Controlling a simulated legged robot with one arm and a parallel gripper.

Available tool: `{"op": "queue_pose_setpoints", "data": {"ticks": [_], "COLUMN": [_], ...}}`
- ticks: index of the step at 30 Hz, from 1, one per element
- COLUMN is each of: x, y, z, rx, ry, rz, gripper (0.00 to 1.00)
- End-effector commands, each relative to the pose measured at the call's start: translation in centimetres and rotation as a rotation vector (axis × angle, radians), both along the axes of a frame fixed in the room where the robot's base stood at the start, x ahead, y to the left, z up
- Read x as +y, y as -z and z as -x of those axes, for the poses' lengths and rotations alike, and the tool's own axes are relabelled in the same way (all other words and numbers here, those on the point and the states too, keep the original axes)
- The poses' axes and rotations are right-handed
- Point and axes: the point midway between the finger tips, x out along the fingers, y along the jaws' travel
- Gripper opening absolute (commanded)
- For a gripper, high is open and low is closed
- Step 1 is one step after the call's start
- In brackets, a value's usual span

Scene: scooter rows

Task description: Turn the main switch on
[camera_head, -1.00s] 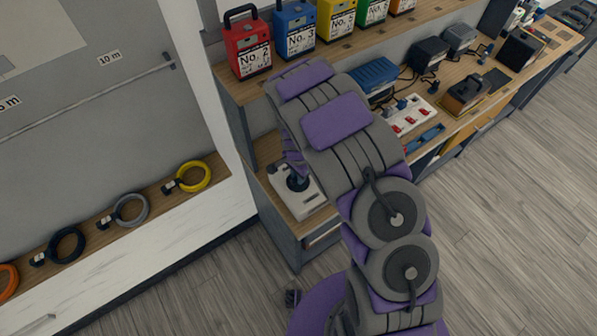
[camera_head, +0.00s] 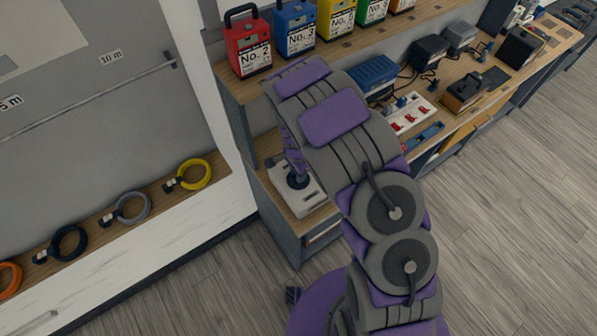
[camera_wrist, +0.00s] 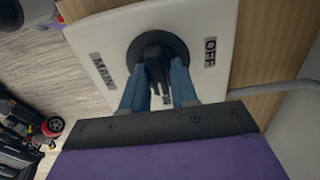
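The main switch is a pale box (camera_head: 308,204) with a black rotary knob (camera_head: 297,181), on a low shelf at the lower middle of the head view. In the wrist view its white face (camera_wrist: 217,22) carries a MAIN label (camera_wrist: 102,70) and an OFF label (camera_wrist: 210,52). A third label between the fingers is mostly hidden. My gripper (camera_wrist: 158,72) has its two blue fingers on either side of the knob's black handle (camera_wrist: 156,58). The fingers stand apart with the handle between them. I cannot tell whether both press on it.
Colored numbered battery boxes (camera_head: 296,29) stand on the bench above. A red-switched power strip (camera_head: 411,115) and chargers (camera_head: 431,50) lie further right. Coiled cables (camera_head: 132,208) sit on the ledge at left. A grey cable (camera_wrist: 275,91) runs beside the switch. The floor at right is clear.

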Motion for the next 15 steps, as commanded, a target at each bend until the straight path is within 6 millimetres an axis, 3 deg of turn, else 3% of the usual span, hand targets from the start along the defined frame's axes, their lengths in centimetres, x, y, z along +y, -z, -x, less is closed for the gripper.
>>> {"op": "queue_pose_setpoints", "data": {"ticks": [5,15], "x": [-0.06,-0.21], "y": [0.07,-0.53], "z": [0.06,0.05], "rx": [0.002,0.002], "ry": [-0.001,-0.001], "rz": [0.001,0.0], "gripper": [0.45,0.45]}}
